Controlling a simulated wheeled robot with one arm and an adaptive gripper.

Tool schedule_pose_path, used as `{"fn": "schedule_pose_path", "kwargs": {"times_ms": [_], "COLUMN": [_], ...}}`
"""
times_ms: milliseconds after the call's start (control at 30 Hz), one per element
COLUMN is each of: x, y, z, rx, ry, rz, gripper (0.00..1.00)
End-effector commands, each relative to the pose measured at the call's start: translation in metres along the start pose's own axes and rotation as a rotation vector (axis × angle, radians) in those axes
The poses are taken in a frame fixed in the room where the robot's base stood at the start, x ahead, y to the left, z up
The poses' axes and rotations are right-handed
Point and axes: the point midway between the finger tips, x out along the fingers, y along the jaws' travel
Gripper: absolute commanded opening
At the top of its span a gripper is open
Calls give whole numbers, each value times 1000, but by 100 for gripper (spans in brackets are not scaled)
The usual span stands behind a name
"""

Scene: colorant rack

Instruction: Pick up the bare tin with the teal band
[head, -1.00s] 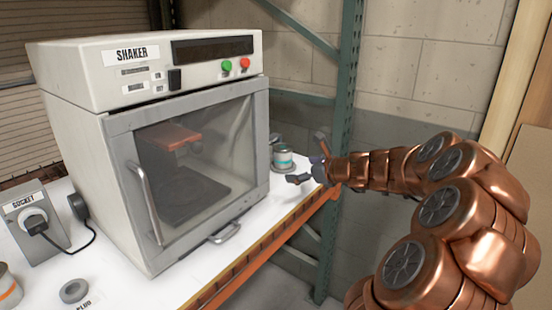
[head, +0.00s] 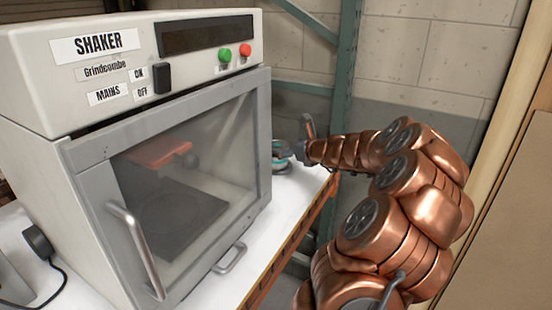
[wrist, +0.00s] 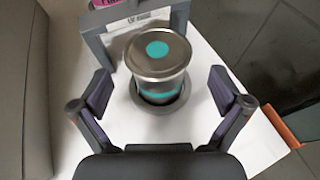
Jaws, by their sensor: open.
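The bare metal tin (wrist: 158,62) with a teal band and a teal dot on its lid stands in a dark round ring in the wrist view. In the head view the tin (head: 281,158) shows at the back right of the shelf, partly hidden by my gripper. My gripper (wrist: 164,92) is open, with its two fingers spread on either side, a little short of the tin. Nothing is between the pads. In the head view my gripper (head: 299,146) is beside the tin and its fingers are hard to make out.
The large shaker cabinet (head: 88,160) stands left of the tin, its glass door shut. A grey frame (wrist: 135,18) with a label stands just behind the tin. The white shelf ends at an orange edge (wrist: 283,128) on the right. A green upright (head: 343,75) rises behind.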

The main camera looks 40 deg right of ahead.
Motion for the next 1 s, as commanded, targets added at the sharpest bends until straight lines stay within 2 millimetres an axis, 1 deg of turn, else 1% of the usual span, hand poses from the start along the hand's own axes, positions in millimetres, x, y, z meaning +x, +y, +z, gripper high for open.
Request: {"fn": "schedule_pose_path", "kwargs": {"times_ms": [167,300,400,533,767,867,1000], "x": [17,36,46,52,53,53,53], "y": [2,3,2,2,2,2,2], "z": [-3,-7,-6,-5,-6,-6,-6], "rx": [0,1,1,-1,-1,-1,-1], "ry": [1,3,2,0,0,0,0], "rz": [3,5,4,1,1,1,1], "gripper": [100,100,100,100,100,92,77]}}
